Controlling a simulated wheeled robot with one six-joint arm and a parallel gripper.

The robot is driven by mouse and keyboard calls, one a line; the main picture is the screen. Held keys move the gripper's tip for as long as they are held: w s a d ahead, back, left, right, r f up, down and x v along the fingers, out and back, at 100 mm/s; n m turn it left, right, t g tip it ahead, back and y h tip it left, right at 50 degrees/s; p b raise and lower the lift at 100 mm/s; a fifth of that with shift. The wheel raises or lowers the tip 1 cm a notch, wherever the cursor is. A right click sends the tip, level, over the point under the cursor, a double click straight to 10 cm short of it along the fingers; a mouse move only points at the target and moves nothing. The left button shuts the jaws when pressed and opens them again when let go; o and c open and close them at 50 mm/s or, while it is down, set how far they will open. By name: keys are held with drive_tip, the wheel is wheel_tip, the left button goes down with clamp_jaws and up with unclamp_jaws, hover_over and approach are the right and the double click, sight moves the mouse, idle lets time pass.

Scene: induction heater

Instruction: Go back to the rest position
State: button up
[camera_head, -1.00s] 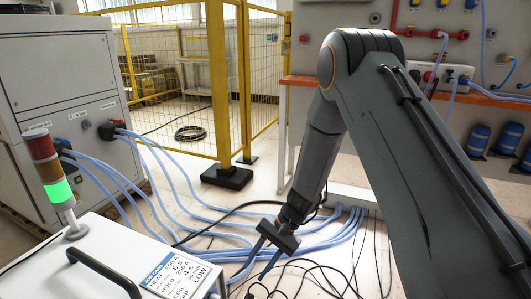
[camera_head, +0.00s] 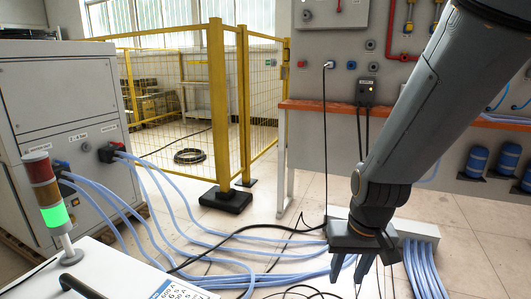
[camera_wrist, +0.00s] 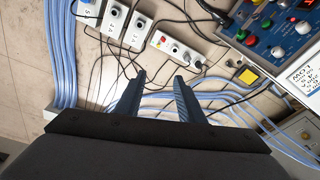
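My gripper (camera_head: 365,270) hangs at the lower right of the head view, pointing down in front of several blue hoses on the floor. The fingertips are partly cut off by the bottom edge there. In the wrist view my gripper (camera_wrist: 158,80) shows two dark blue fingers spread apart with nothing between them. Floor, hoses and cables show beyond the fingers. My gripper is open and empty.
A white heater unit (camera_head: 110,275) with a signal tower (camera_head: 52,205), lit green, stands lower left. A grey cabinet (camera_head: 70,90) stands behind it. A yellow fence (camera_head: 222,110) is in the middle. An orange-edged bench (camera_head: 335,106) and wall panel are right. Control boxes (camera_wrist: 175,47) show in the wrist view.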

drive_tip(key=s+a+r+n+g, duration=0.1)
drive_tip(key=s+a+n, duration=0.3)
drive_tip(key=s+a, duration=0.45)
drive_tip(key=s+a+n+g, duration=0.1)
drive_tip(key=s+a+n, duration=0.2)
drive_tip(key=s+a, duration=0.55)
drive_tip(key=d+r+m+p, duration=0.2)
drive_tip(key=d+r+p, duration=0.4)
drive_tip(key=r+p, duration=0.3)
drive_tip(key=w+d+r+m+p, duration=0.1)
drive_tip(key=d+r+m+p, duration=0.1)
drive_tip(key=d+r+p, duration=0.4)
drive_tip(key=w+d+r+m+p, duration=0.1)
drive_tip(key=d+r+p, duration=0.5)
drive_tip(key=r+p, duration=0.6)
drive_tip(key=shift+r+m+p, duration=0.15)
drive_tip(key=shift+m+p, duration=0.25)
drive_tip(key=shift+m, duration=0.5)
